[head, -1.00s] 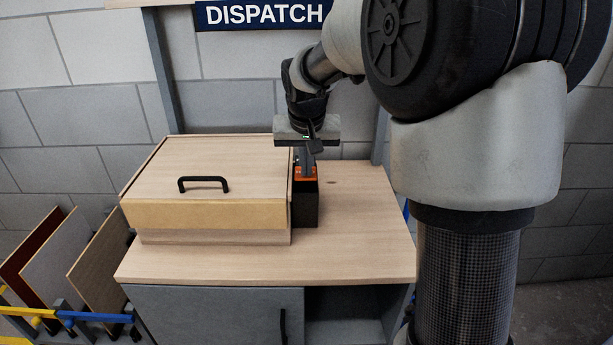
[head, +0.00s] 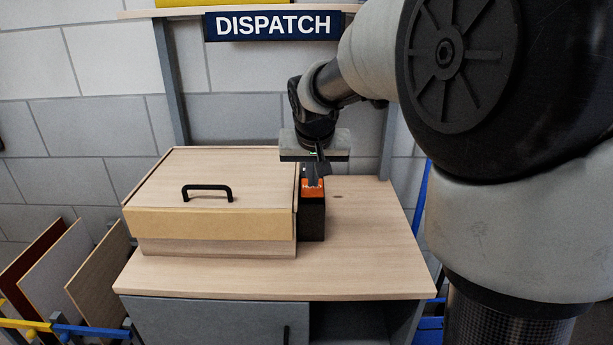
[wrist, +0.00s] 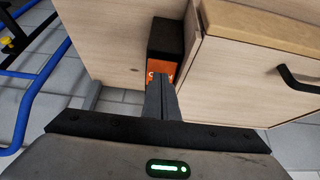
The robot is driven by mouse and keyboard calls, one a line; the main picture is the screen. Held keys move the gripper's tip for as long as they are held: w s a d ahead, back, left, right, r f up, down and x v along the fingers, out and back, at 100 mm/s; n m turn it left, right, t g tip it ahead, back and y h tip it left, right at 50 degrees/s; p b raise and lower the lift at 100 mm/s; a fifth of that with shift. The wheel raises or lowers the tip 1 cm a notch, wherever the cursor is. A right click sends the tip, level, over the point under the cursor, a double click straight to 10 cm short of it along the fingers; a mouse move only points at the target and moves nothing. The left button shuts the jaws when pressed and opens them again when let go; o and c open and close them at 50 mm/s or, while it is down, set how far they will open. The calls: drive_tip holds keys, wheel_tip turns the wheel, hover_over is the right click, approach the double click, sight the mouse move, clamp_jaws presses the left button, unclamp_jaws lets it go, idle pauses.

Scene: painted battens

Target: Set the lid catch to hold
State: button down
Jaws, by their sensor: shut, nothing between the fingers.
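A pale wooden box (head: 218,248) stands on the workbench with its lid (head: 240,172) closed; a black handle (head: 207,193) is on the lid. Against the box's right side is a black block with an orange patch (head: 313,215), which looks like the lid catch. It also shows in the wrist view (wrist: 166,38). White lettering on the orange is partly covered, and I cannot read the setting. My gripper (head: 316,176) points down at the orange patch, shut and empty. In the wrist view its fingertips (wrist: 160,82) overlap the orange; whether they touch is unclear.
The bench top (head: 365,250) is clear to the right of the block. Panels (head: 98,270) stand in a rack at left. A "DISPATCH" sign (head: 273,25) hangs behind. Blue tubing (wrist: 38,85) shows beyond the bench edge in the wrist view.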

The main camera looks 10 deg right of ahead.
drive_tip(key=p+v, duration=0.2)
drive_tip(key=v, duration=0.9)
drive_tip(key=shift+s+r, duration=0.3)
drive_tip(key=s+f+n+y, duration=0.1)
drive_tip(key=s+f, duration=0.2)
drive_tip(key=s, duration=0.9)
drive_tip(key=s+f+n, duration=0.1)
drive_tip(key=s+f, duration=0.1)
drive_tip(key=s, duration=0.9)
wheel_tip(320, 180, up, 17)
drive_tip(key=p, duration=1.7)
drive_tip(key=shift+s+d+p, duration=0.35)
drive_tip(key=shift+s+p, duration=0.05)
drive_tip(key=shift+s, duration=0.05)
